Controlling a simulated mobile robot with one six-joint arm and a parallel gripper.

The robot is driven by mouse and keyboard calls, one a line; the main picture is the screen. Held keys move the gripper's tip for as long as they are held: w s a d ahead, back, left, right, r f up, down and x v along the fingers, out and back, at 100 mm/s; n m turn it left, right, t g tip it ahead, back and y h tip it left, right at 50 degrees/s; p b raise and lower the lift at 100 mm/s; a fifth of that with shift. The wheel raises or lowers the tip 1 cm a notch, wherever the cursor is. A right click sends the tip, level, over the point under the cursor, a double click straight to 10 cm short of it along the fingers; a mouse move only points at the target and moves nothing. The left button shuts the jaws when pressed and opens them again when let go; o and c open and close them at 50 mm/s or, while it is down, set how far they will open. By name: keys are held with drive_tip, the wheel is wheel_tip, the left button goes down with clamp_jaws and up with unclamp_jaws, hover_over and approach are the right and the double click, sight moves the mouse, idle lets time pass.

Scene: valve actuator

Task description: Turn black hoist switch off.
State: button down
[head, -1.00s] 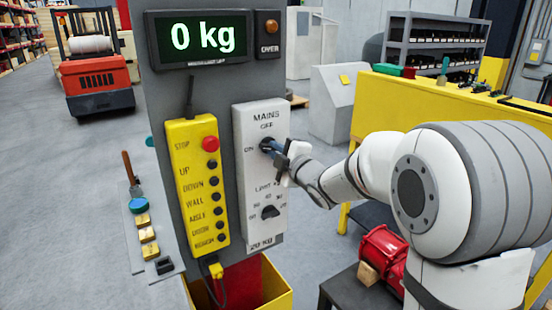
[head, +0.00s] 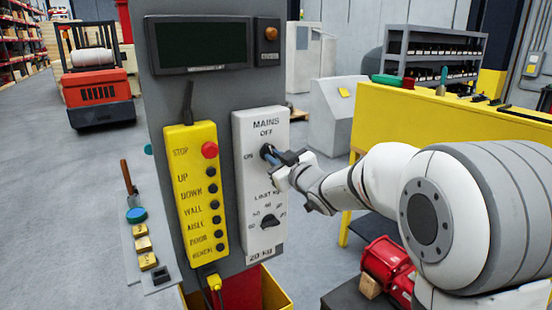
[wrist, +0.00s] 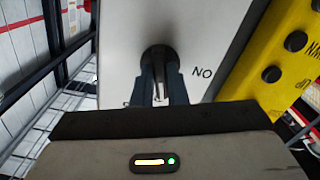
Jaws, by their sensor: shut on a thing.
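The white panel (head: 252,180) is marked MAINS at its top, with OFF above and ON to the left of a black switch knob (head: 266,150). My gripper (head: 273,156) is at this knob, coming from the right. In the wrist view the fingers (wrist: 162,88) are shut on the black knob (wrist: 158,57), one on each side. The lettering ON appears upside down beside it. The knob's pointer is mostly hidden by the fingers, so I cannot tell its exact direction. The display (head: 198,44) above is dark.
A lower black limit knob (head: 269,221) is on the same panel. A yellow pendant (head: 197,195) with a red stop button (head: 209,150) hangs just left. A yellow bench (head: 450,115) stands at the right, with a red motor (head: 385,267) below my arm.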

drive_tip(key=shift+m+p, duration=0.35)
drive_tip(key=shift+m, duration=1.45)
drive_tip(key=c, duration=1.4)
unclamp_jaws()
drive_tip(key=shift+c, duration=0.2)
drive_tip(key=b+v, duration=0.1)
drive_tip(key=v, duration=0.6)
drive_tip(key=shift+s+d+b, duration=0.25)
drive_tip(key=shift+s+b, duration=0.1)
drive_tip(key=shift+b, duration=0.05)
